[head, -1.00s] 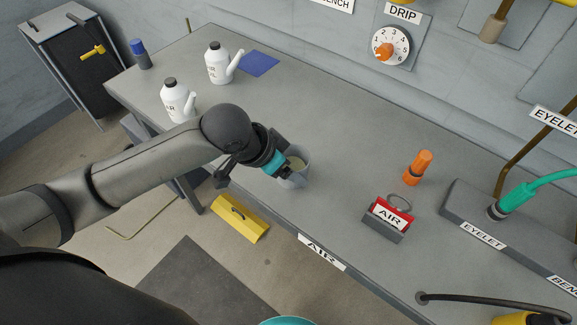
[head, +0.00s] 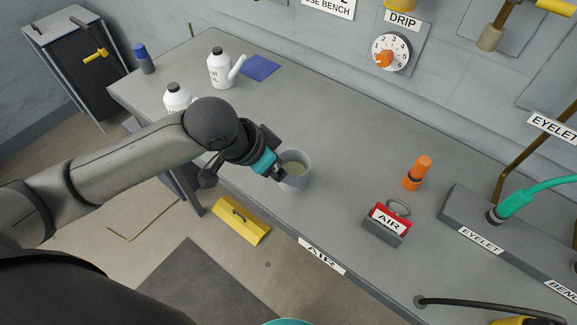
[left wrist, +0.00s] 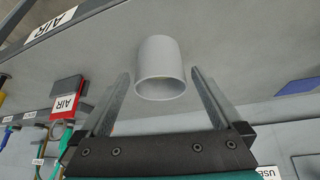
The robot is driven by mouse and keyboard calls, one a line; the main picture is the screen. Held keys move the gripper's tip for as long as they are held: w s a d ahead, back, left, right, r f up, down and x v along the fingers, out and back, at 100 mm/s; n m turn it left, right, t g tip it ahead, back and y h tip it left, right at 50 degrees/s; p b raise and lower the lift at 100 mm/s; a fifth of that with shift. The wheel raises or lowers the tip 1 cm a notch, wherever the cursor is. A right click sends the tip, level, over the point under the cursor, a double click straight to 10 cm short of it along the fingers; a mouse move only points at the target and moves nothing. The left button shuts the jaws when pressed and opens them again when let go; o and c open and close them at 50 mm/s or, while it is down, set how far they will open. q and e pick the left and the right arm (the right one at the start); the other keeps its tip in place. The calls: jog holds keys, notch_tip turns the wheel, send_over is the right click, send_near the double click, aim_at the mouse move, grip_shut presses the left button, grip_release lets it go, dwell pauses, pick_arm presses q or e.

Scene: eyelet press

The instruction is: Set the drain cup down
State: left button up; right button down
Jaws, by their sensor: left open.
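The drain cup (head: 297,176) is a grey open-topped cup standing upright on the bench near its front edge, with some yellowish content visible inside. It also shows in the left wrist view (left wrist: 160,62), ahead of the fingers. My left gripper (head: 279,177) is just left of the cup in the head view. In the left wrist view its two fingers (left wrist: 160,100) are spread apart, one on each side of the cup's near end, with gaps between. My right gripper is not in view.
A red AIR block (head: 388,221) and an orange bottle (head: 417,173) stand right of the cup. White oil bottles (head: 221,68) and a blue pad (head: 261,67) are at the back left. The bench (head: 330,130) behind the cup is clear.

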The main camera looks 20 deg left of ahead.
pick_arm(q)
jog(key=p+v, duration=0.1)
jog(key=v, duration=0.7)
